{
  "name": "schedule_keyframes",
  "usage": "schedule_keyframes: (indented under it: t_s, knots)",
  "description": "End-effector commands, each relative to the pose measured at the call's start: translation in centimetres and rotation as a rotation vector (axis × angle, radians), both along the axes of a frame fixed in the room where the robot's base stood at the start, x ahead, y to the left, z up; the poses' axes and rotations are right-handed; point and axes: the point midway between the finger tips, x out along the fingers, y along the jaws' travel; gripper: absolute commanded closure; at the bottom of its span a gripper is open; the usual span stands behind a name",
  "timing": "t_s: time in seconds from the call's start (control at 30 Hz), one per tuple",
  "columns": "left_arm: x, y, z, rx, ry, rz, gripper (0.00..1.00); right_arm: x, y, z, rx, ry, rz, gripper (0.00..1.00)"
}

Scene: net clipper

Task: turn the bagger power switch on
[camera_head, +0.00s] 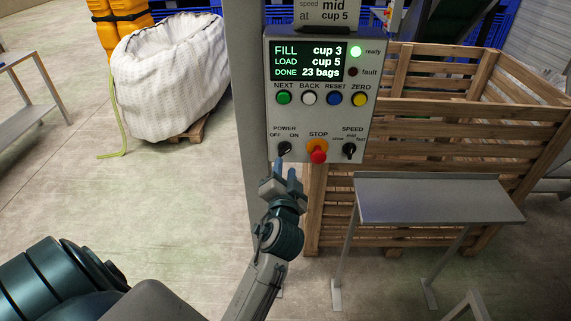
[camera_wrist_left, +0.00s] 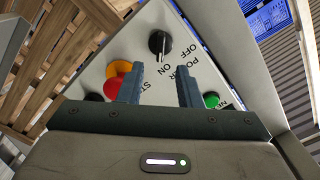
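The power switch (camera_head: 285,148) is a black rotary knob at the lower left of the grey control panel (camera_head: 296,113), below the OFF and ON labels. In the wrist view the knob (camera_wrist_left: 160,42) stands beyond the fingertips, with a small white mark that seems to lean toward the ON side. My left gripper (camera_head: 285,171) is just below and in front of the knob. Its two fingers are apart with nothing between them in the wrist view (camera_wrist_left: 159,85), and a gap to the knob seems to show. My right gripper is not in view.
A red stop button (camera_head: 318,153) and the speed knob (camera_head: 349,150) sit right of the switch. Coloured buttons lie above, under a lit screen (camera_head: 307,61). The green ready light (camera_head: 356,51) glows. A metal table (camera_head: 440,200) and wooden crate (camera_head: 455,130) stand right.

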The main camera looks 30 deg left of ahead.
Motion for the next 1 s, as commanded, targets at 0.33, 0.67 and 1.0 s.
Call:
schedule_keyframes:
  t_s: [0.33, 0.67, 1.0]
  knots:
    - [-3.8, -2.4, -0.1, -0.002, 0.001, 0.000, 0.68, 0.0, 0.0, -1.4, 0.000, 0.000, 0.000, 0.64]
    - [-4.2, -2.6, 0.0, 0.000, 0.001, 0.001, 0.68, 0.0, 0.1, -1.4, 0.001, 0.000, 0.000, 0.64]
    - [-4.2, -2.6, -0.1, 0.000, 0.002, -0.001, 0.68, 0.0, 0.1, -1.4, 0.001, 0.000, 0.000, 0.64]
